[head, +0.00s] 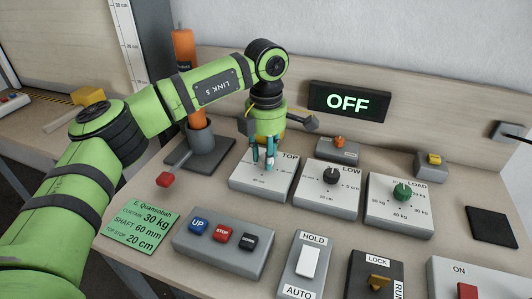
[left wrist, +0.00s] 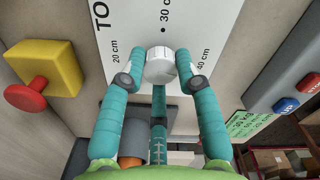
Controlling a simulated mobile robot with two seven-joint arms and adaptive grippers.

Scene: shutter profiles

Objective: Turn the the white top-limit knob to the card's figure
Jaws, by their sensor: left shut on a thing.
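The white top-limit knob (left wrist: 160,66) sits on the TOP panel (head: 252,182), whose printed marks in the left wrist view are 20 cm at left, 30 cm above and 40 cm at right. My left gripper (head: 265,158) reaches down over this panel and is shut on the knob, with teal fingers on both sides of it in the left wrist view (left wrist: 160,72). I cannot make out the knob's pointer. In the head view the fingers hide the knob. The green card (head: 140,225) at front left reads top stop 20 cm. My right gripper is not in view.
LOW (head: 328,196) and LOAD (head: 399,216) knob boxes stand to the right. A button box (head: 224,245) and HOLD/AUTO switch box (head: 304,271) stand in front. A red-knobbed lever (head: 166,180) is close at left. The display (head: 349,102) behind reads OFF.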

